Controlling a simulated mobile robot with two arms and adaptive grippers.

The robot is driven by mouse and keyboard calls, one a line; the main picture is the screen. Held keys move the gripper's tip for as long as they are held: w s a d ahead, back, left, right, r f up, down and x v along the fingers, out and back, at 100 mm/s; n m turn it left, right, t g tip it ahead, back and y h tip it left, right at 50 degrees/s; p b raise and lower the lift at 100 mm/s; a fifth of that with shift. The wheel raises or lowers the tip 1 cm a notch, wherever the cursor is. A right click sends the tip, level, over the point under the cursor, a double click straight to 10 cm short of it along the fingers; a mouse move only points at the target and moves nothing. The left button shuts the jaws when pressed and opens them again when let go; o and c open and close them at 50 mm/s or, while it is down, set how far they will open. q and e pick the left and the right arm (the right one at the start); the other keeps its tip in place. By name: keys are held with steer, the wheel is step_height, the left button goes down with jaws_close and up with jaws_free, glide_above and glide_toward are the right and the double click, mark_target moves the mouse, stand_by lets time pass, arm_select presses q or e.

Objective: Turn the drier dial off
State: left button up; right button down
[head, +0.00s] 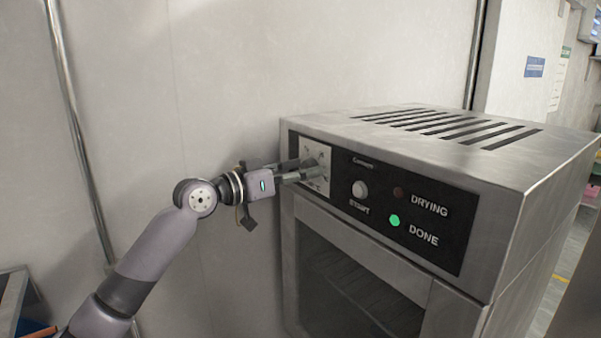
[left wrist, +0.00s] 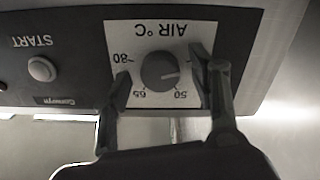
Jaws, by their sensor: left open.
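The drier (head: 400,150) is a metal cabinet with a black control panel. Its dial (left wrist: 160,70) is a dark round knob on a white plate marked AIR °C, seen upside down in the left wrist view. The dial's pale mark points to the right in that view, near the 50. My left gripper (head: 318,168) is at the dial plate. In the left wrist view my left gripper (left wrist: 165,82) is open, with one finger on each side of the dial. Whether the fingers touch the dial is unclear. In the head view the fingers hide the dial. My right gripper is not in view.
A white START button (head: 360,189) sits right of the dial plate. The green DONE light (head: 394,220) is lit and the DRYING light (head: 398,193) is dark. A glass door (head: 355,285) is below. A wall (head: 200,90) stands behind my left arm.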

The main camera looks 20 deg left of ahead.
arm_select(q)
steer(key=v, duration=1.2)
